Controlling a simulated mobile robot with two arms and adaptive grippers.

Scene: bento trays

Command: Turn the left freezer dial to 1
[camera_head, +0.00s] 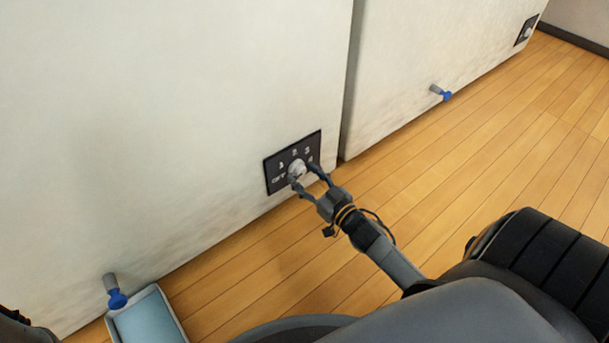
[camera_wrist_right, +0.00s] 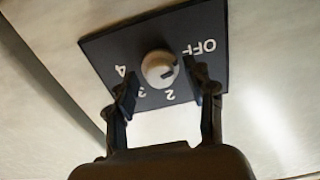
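The left freezer dial (camera_head: 297,168) is a round white knob on a dark panel (camera_head: 272,183) low on the nearer white freezer. My right gripper (camera_head: 302,174) is at the dial. In the right wrist view, the knob (camera_wrist_right: 158,66) sits between the fingertips of my right gripper (camera_wrist_right: 159,68), with a visible gap on each side, so it is open. The panel (camera_wrist_right: 112,45) appears upside down there; OFF, 2, 3 and 4 are readable, while 1 seems hidden behind a finger. A dark mark is on the knob's right side; its exact setting is unclear. My left gripper is not visible.
A second freezer (camera_head: 420,60) stands to the right with its own dial (camera_head: 526,31). Blue-tipped pipes (camera_head: 116,297) (camera_head: 441,92) stick out of both freezers low down. A light-blue tray (camera_head: 148,318) is on the floor at lower left. The wooden floor (camera_head: 480,150) is clear to the right.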

